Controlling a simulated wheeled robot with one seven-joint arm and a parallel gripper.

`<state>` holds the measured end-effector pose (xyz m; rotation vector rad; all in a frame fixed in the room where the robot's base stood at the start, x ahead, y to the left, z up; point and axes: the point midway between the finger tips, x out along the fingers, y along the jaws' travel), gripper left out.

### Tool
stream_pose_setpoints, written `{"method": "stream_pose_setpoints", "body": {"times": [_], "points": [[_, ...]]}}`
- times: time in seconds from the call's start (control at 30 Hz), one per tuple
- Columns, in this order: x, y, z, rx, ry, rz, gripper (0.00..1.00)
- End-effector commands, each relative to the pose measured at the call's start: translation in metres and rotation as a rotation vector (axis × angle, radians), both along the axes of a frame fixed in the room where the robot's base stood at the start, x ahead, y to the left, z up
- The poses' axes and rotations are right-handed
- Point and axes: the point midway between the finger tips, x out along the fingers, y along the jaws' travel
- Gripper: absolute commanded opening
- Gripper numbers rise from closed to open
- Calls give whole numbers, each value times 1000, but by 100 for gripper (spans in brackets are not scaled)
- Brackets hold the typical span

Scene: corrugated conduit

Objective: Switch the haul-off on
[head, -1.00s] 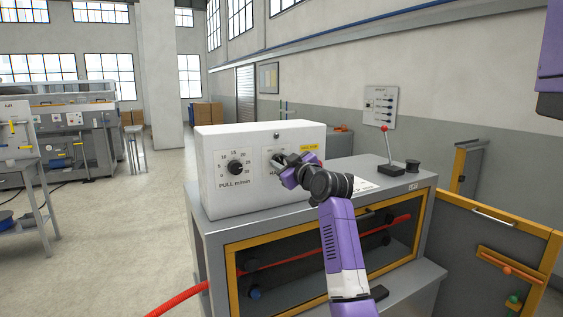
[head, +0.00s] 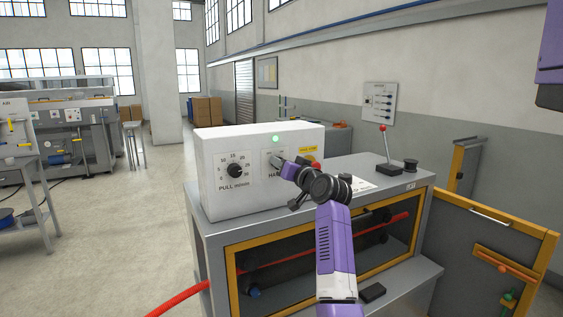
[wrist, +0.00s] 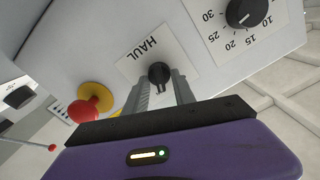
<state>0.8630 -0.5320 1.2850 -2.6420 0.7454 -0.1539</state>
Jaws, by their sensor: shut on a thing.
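The haul-off's white control box (head: 225,195) stands on the grey cabinet. Its HAUL plate (wrist: 135,62) carries a black rotary switch knob (wrist: 159,73). My gripper (wrist: 162,84) is shut on this knob, one finger on each side. In the head view my gripper (head: 280,165) reaches the box front from the right and covers the knob and part of the plate. A round lamp (head: 275,139) above the plate glows green.
A red mushroom button on a yellow base (wrist: 88,108) sits beside the HAUL plate. The PULL dial (head: 235,171) is on its other side. A red-knobbed lever (head: 386,150) stands on the cabinet top. Red conduit (head: 180,300) runs through the cabinet. An open yellow-framed door (head: 485,250) stands at right.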

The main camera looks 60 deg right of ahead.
Motion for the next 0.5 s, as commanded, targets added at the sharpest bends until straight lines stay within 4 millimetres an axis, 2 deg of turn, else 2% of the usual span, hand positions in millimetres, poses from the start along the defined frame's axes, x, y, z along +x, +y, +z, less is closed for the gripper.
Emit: {"method": "stream_pose_setpoints", "body": {"times": [0.2,0.5], "points": [[0,0,0,109,-66,1,0],[-1,-1,-1,178,-109,0,0]]}}
